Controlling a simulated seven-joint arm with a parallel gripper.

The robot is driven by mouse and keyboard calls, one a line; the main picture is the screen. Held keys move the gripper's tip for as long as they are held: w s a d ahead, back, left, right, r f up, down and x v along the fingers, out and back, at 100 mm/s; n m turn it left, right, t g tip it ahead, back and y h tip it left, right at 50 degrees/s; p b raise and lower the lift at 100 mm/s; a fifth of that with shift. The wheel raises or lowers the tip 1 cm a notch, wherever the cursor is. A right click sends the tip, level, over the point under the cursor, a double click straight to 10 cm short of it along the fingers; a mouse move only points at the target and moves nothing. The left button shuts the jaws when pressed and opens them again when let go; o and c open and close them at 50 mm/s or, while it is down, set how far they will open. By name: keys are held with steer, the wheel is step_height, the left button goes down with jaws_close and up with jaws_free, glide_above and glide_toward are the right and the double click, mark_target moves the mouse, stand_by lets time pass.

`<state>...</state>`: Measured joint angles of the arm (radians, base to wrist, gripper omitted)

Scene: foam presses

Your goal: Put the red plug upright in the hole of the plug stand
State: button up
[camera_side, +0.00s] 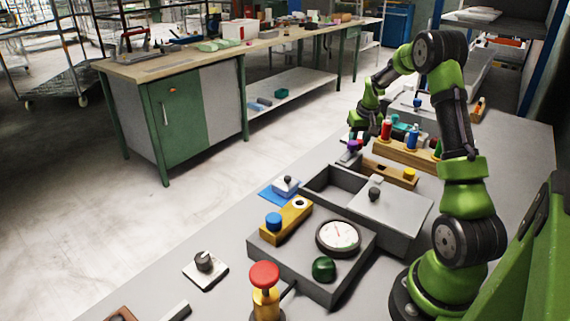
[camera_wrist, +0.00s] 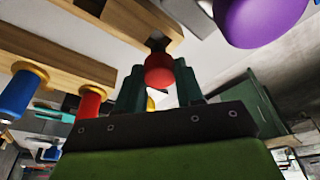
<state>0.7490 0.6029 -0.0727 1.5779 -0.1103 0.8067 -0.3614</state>
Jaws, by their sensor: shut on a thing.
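In the wrist view my gripper (camera_wrist: 160,88) is shut on a red plug (camera_wrist: 160,68), whose rounded red part shows between the green fingers. A low wooden block, which looks like the plug stand (camera_wrist: 122,10), lies just beyond it, with a dark patch at its near end by the plug. I cannot tell whether the plug is in a hole. In the side view my gripper (camera_side: 366,143) is low by the left end of the wooden stand (camera_side: 383,169); the held plug cannot be made out there.
A purple knob (camera_side: 354,143) is close beside my gripper and large in the wrist view (camera_wrist: 258,20). A wooden rack (camera_side: 405,154) holds a red peg (camera_side: 386,130) and a blue peg (camera_side: 411,138). A yellow knob (camera_side: 409,174) stands on the stand's right end. A grey open box (camera_side: 330,190) is nearer.

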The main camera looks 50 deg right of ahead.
mark_target(360, 142)
steer(key=shift+f, duration=1.95)
steer(key=o, duration=1.1)
steer(key=shift+r, duration=0.1)
steer(key=v, duration=1.6)
steer(key=shift+a+r, duration=0.1)
steer(key=shift+r, duration=0.2)
